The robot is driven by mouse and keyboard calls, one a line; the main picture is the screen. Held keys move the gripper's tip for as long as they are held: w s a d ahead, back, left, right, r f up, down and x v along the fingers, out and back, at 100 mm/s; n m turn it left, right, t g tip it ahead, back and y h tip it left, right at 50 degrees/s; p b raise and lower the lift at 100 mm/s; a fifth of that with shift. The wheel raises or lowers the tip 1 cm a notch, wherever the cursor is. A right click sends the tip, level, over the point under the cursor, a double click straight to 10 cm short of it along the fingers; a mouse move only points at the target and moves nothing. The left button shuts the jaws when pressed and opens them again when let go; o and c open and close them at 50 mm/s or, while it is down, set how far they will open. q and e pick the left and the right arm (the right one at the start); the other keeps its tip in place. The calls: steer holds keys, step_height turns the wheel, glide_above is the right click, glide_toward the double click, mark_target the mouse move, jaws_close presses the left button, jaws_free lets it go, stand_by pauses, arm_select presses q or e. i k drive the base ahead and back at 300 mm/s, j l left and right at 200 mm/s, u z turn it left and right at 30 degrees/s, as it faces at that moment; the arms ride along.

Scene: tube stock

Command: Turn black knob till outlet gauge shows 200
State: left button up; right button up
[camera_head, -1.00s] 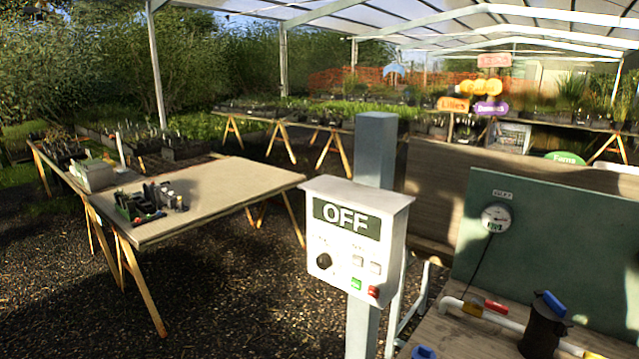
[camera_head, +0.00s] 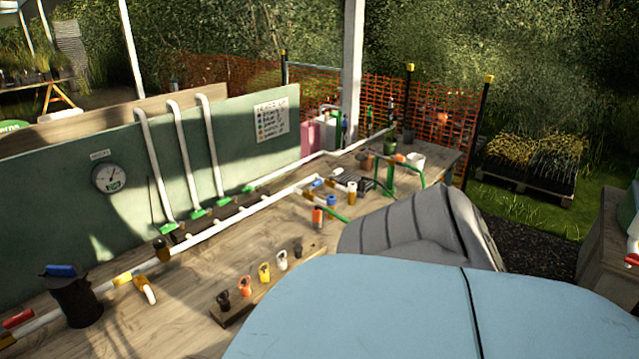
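A round white gauge (camera_head: 110,178) with a dark rim is on the green board at the left, under a small label. Its scale is too small to read, and I cannot tell whether it is the outlet gauge. A wooden strip at the front of the bench holds several coloured pieces in a row, including a black one (camera_head: 223,299) at its near end. I cannot tell whether this is the black knob. Neither of my grippers is in view.
White pipes (camera_head: 225,232) with coloured fittings run along the wooden bench (camera_head: 185,292). A black canister with a blue top (camera_head: 70,295) stands at left. A grey ribbed shape (camera_head: 420,230) and a large light-blue shape (camera_head: 390,310) hide the near right of the bench.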

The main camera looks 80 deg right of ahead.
mark_target(158, 242)
steer(key=z, duration=2.25)
